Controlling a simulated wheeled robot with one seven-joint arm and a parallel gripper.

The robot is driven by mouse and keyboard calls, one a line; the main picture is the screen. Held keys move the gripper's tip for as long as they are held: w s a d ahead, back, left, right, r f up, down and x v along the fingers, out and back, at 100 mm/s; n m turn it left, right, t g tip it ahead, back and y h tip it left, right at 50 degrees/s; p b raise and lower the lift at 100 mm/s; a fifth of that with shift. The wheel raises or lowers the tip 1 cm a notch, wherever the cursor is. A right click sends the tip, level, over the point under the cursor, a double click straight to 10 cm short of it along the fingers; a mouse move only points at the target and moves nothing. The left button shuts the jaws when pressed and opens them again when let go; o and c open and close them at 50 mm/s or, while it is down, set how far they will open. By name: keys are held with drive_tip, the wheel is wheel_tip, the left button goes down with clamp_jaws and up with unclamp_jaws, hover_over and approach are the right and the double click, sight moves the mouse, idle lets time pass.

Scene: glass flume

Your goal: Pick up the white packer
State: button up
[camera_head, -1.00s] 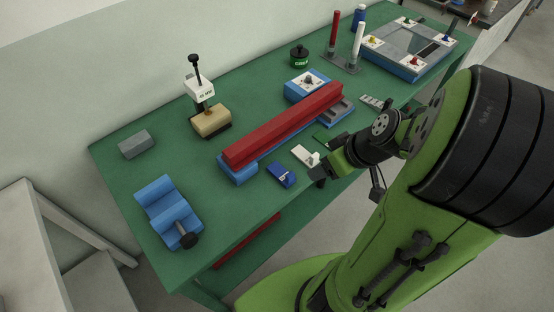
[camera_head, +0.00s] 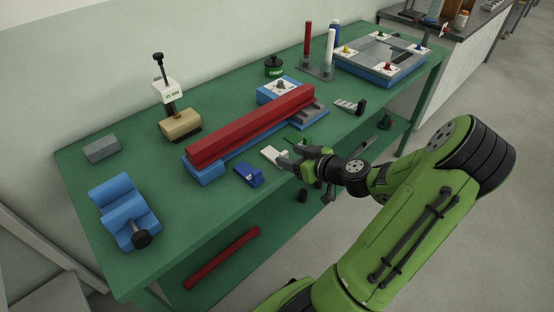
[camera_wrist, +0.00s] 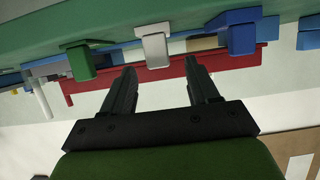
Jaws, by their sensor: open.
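The white packer (camera_head: 270,155) lies near the front edge of the green table, in front of the long red bar. In the wrist view the white packer (camera_wrist: 153,50) is ahead of the fingertips, between the two finger lines. My gripper (camera_head: 290,159) is at the front edge, just right of the white packer and partly over it in the picture. In the wrist view my gripper (camera_wrist: 160,68) has its fingers apart with nothing between them. A blue packer (camera_wrist: 238,38) and a green packer (camera_wrist: 80,60) flank the white one.
The blue packer (camera_head: 248,174) is close on the left in the head view. The red bar (camera_head: 250,126) on its blue base stands behind. A blue V-shaped block (camera_head: 124,211) is at the table's left end. Green tabletop is clear left of the blue packer.

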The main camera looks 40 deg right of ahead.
sight(286, 154)
drive_tip(key=x, duration=0.5)
drive_tip(key=shift+w+f+b, duration=0.15)
drive_tip(key=shift+w+b, duration=0.2)
drive_tip(key=shift+w, duration=0.05)
